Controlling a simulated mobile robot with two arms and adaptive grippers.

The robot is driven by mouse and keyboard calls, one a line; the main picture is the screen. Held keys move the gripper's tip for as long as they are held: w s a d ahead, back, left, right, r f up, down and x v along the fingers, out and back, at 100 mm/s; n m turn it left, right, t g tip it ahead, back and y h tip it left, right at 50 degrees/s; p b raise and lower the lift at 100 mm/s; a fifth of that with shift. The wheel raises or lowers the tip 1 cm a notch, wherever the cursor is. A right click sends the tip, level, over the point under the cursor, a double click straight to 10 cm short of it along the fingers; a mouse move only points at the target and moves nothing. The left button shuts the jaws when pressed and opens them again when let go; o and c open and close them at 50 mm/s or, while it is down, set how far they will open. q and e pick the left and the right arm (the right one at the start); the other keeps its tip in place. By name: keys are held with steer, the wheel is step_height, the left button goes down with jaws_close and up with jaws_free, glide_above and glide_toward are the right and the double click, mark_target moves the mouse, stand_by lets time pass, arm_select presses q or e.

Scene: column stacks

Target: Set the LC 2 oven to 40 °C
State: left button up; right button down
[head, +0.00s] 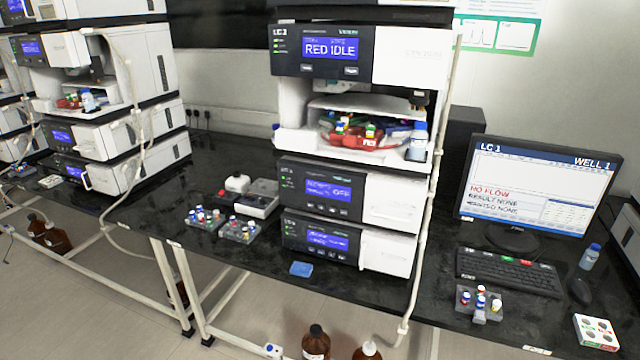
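A stack of white and black instrument modules stands in the middle of the head view. A second similar stack (140,130) stands to the left. I cannot tell which module is the LC 2 oven or its temperature. Neither gripper is in view.
A monitor (535,185) headed "LC 1" and a keyboard (508,272) stand at the right. Vial racks (240,230), a small balance-like device (262,198) and a blue pad (301,269) lie on the black bench. Pale tubing hangs beside the stacks. Brown bottles (316,343) stand below.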

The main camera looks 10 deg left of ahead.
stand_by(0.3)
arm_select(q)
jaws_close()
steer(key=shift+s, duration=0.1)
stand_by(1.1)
